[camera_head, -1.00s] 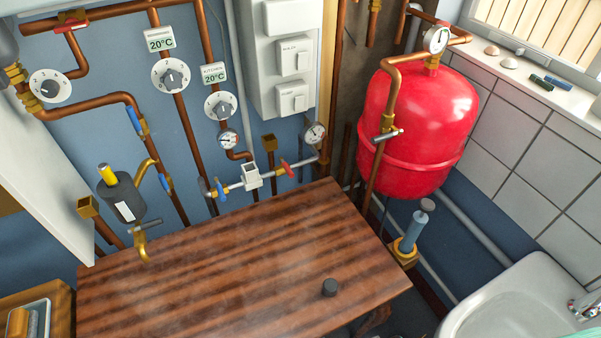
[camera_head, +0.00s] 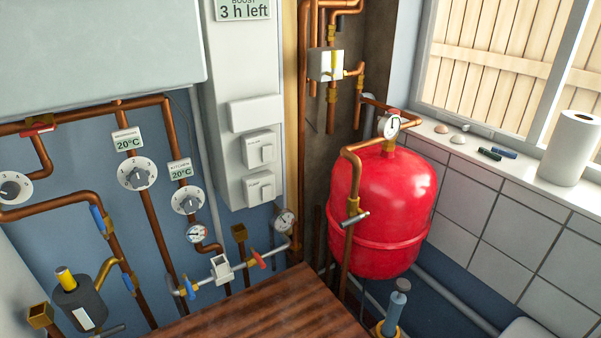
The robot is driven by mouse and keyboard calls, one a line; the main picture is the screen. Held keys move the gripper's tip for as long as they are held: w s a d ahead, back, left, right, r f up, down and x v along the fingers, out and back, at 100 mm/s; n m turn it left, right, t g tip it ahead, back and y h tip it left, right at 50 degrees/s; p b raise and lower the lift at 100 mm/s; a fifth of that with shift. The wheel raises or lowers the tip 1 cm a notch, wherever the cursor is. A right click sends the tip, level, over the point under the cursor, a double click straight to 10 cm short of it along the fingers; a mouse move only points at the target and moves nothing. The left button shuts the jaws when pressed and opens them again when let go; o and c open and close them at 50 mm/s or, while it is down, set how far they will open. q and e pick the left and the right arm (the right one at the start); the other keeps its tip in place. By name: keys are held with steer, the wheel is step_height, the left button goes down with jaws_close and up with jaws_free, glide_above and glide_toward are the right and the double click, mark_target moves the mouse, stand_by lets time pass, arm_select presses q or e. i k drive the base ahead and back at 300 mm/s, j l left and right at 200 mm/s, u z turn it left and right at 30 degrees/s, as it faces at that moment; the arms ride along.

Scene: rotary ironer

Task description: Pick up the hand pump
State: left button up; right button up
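A blue cylinder with a grey rod and knob on top, which looks like the hand pump (camera_head: 393,312), stands upright at the bottom of the view, right of the wooden table. A brass-coloured fitting (camera_head: 383,330) shows around its lower part, cut off by the frame edge. Whether it sits in that fitting or is fixed to it, I cannot tell. Neither of my grippers is in view.
The wooden table top (camera_head: 270,310) shows bare at the bottom. A red tank (camera_head: 385,210) with a copper pipe (camera_head: 350,235) in front stands just behind and above the pump. A white paper roll (camera_head: 571,148) stands on the window sill (camera_head: 520,175). Pipes and valves line the blue wall.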

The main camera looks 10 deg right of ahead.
mark_target(388, 329)
steer(key=z, duration=1.15)
